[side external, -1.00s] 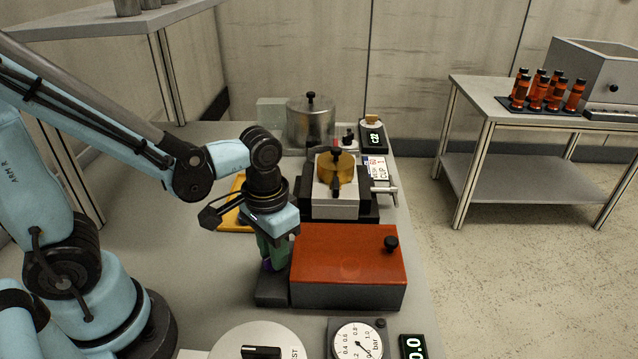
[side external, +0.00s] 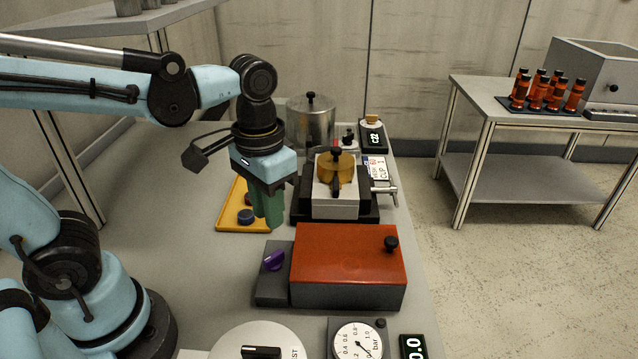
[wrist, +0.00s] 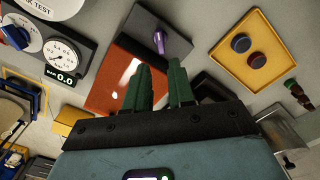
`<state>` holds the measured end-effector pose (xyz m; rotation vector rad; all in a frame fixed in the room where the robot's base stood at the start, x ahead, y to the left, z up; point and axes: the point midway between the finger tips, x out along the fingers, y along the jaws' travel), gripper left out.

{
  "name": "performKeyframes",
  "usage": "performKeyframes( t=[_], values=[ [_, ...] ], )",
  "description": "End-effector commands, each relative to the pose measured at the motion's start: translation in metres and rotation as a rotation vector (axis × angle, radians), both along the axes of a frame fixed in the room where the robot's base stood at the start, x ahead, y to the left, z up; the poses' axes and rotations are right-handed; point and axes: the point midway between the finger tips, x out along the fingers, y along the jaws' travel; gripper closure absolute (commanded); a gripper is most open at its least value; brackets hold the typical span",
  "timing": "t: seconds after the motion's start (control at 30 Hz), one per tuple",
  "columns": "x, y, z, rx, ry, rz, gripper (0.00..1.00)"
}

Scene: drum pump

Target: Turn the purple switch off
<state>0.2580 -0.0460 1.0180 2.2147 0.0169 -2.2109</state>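The red-topped block (side external: 345,255) with a black knob stands right of the switch. A yellow tray (side external: 227,222) with round buttons lies behind. A brass-topped device (side external: 336,168) stands behind the block. A gauge (side external: 357,342) and a white dial (side external: 240,345) are in front.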

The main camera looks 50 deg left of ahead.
Motion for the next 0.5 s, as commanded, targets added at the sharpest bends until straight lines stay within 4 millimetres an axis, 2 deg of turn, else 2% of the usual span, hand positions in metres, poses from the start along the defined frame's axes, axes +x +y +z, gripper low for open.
performKeyframes(
  t=[0.2, 0.5],
  values=[
    [0.000, 0.000, 0.020, 0.000, 0.000, 0.000, 0.77],
    [0.000, 0.000, 0.026, 0.000, 0.000, 0.000, 0.77]
  ],
)
